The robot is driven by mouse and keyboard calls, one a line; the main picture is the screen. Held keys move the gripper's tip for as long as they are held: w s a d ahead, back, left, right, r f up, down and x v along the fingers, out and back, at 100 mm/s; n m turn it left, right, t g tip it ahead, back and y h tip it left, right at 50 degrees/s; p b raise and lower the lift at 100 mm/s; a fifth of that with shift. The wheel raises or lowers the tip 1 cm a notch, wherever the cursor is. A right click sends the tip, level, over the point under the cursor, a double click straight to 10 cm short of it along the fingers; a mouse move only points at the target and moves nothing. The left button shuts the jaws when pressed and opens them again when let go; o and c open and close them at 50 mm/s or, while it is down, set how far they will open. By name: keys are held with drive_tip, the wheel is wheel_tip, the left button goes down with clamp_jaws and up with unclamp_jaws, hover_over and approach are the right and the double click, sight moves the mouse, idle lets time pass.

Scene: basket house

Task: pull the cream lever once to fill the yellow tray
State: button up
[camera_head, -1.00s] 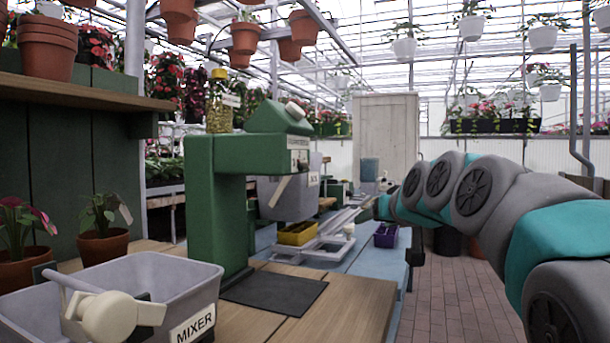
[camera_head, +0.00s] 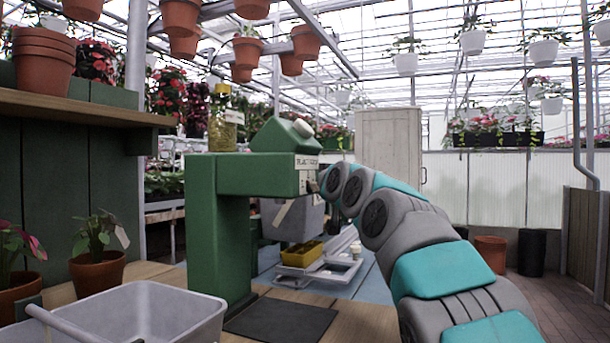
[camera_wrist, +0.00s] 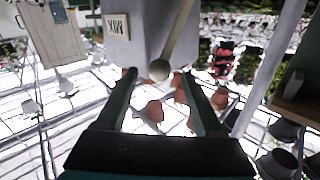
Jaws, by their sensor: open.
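In the wrist view the lever (camera_wrist: 180,30) ends in a round knob (camera_wrist: 159,70), beside a label reading "MIX" on the hopper (camera_wrist: 148,20). My gripper (camera_wrist: 158,74) is open, and the knob appears between its fingertips with gaps on both sides; whether it is at their depth I cannot tell. The yellow tray (camera_head: 302,254) sits below the hopper on a pale stand. My gripper is hidden in the head view.
The green dispenser (camera_head: 217,235) stands mid-bench, with a jar (camera_head: 222,118) on top. A grey tub (camera_head: 150,312) is at the front left, near potted plants (camera_head: 97,262). A dark mat (camera_head: 282,319) lies on the bench. Hanging pots (camera_head: 306,42) are overhead.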

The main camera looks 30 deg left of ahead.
drive_tip(key=shift+p+x, duration=0.5)
drive_tip(key=shift+x, duration=0.6)
drive_tip(key=shift+c, duration=0.2)
drive_tip(key=shift+r, duration=0.1)
clamp_jaws()
drive_tip(key=shift+d, duration=0.1)
idle(0.3)
